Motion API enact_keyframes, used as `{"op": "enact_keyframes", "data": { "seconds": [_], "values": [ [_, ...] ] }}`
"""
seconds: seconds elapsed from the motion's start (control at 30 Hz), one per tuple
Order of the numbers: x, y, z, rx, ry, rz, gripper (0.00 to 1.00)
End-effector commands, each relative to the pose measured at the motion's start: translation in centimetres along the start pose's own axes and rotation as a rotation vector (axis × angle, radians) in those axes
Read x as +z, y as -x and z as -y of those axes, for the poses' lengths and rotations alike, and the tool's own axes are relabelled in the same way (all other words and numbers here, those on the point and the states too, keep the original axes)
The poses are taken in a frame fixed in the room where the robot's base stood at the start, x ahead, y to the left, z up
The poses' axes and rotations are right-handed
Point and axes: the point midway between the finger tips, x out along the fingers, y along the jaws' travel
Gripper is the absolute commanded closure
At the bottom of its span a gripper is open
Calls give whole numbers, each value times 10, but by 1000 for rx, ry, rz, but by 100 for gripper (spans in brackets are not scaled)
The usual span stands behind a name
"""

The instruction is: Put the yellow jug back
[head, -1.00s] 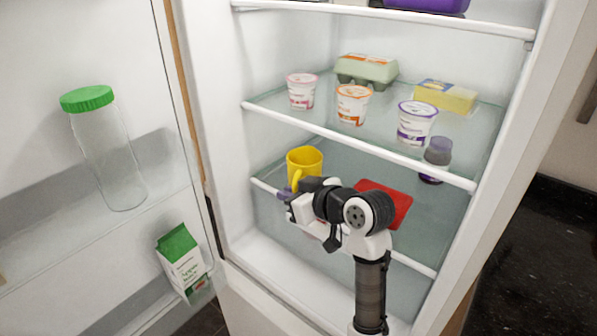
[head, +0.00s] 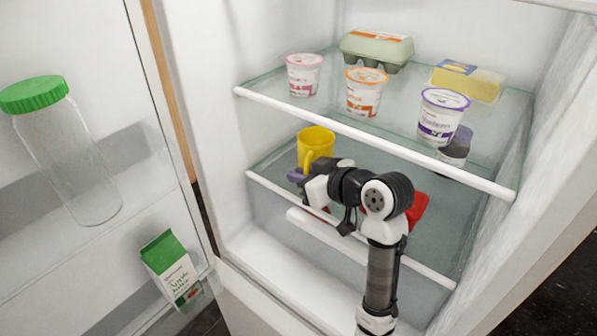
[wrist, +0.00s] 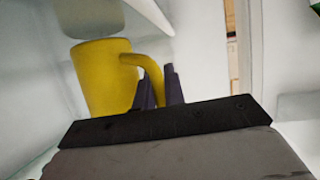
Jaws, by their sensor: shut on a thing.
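The yellow jug (head: 316,146) is upright inside the open fridge, at the left of the lower glass shelf (head: 290,215), under the shelf with the yogurt cups. My gripper (head: 298,176) is at the jug's front, shut on its handle. In the wrist view the jug (wrist: 103,78) stands at the left with its handle to the right, and the dark fingers of my gripper (wrist: 160,88) are on either side of the handle. I cannot tell whether the jug's base touches the shelf; my arm and the shelf edge hide it.
Yogurt cups (head: 366,92), a green egg carton (head: 376,50) and a yellow pack (head: 468,82) stand on the shelf above. A red thing (head: 418,210) lies right of my wrist, a purple-capped jar (head: 456,148) behind it. The open door at left holds a green-lidded jar (head: 68,155) and a juice carton (head: 172,268).

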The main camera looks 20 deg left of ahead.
Motion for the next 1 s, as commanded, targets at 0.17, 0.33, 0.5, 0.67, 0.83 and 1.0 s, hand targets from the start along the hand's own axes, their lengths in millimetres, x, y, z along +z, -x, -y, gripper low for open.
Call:
{"op": "enact_keyframes", "data": {
  "seconds": [0.17,0.33,0.5,0.67,0.83,1.0],
  "values": [
    [7,2,2,-2,2,-1,100],
    [6,2,2,-2,2,-1,100],
    [11,0,2,-2,2,-1,100],
    [10,1,2,-2,1,0,69],
    [10,1,2,-2,1,0,67],
    [4,3,2,-2,2,0,67]
  ]
}}
